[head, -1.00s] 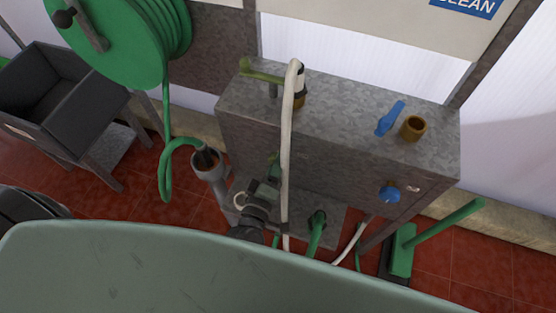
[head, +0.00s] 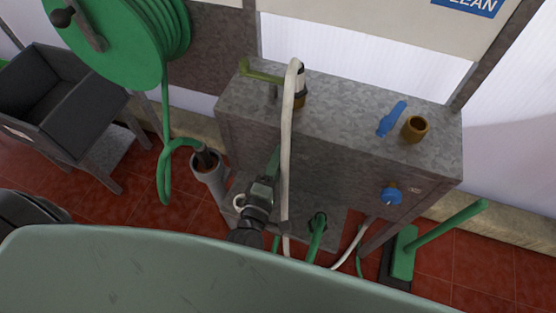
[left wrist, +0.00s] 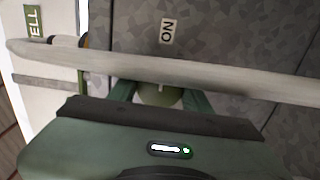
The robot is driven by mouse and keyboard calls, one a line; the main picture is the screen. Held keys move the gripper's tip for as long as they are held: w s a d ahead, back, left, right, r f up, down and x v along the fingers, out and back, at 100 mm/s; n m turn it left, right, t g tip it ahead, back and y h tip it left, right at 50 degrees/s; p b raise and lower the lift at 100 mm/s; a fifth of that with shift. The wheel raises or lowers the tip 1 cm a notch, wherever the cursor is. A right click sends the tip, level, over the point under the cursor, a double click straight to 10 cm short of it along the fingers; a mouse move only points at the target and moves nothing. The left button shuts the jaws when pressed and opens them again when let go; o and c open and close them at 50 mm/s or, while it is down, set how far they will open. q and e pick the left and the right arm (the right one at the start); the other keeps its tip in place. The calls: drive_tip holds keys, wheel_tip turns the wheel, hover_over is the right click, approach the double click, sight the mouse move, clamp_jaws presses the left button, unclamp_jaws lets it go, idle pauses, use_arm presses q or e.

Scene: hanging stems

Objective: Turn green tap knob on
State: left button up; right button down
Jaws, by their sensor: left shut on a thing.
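The green tap knob (left wrist: 160,96) sits on the front face of the grey metal cabinet (head: 340,175). It shows between my fingers in the left wrist view, partly covered by a pale hose (left wrist: 200,75). An upside-down "ON" label (left wrist: 167,31) is on the cabinet beyond it. My left gripper (head: 275,157) is at the cabinet front, with its fingers (left wrist: 160,97) on either side of the knob and closed on it. In the head view the gripper and hose hide the knob. My right gripper is not in view.
The pale hose (head: 287,130) hangs from the cabinet top right beside my left gripper. A blue knob (head: 391,194) is on the cabinet front at the right, a blue lever (head: 392,118) on top. A green hose reel (head: 115,35) is upper left.

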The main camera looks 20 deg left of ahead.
use_arm(q)
drive_tip(key=o, duration=1.4)
drive_tip(key=shift+c, duration=0.2)
drive_tip(key=s+b, duration=0.1)
drive_tip(key=s, duration=0.7)
drive_tip(key=shift+a, duration=0.2)
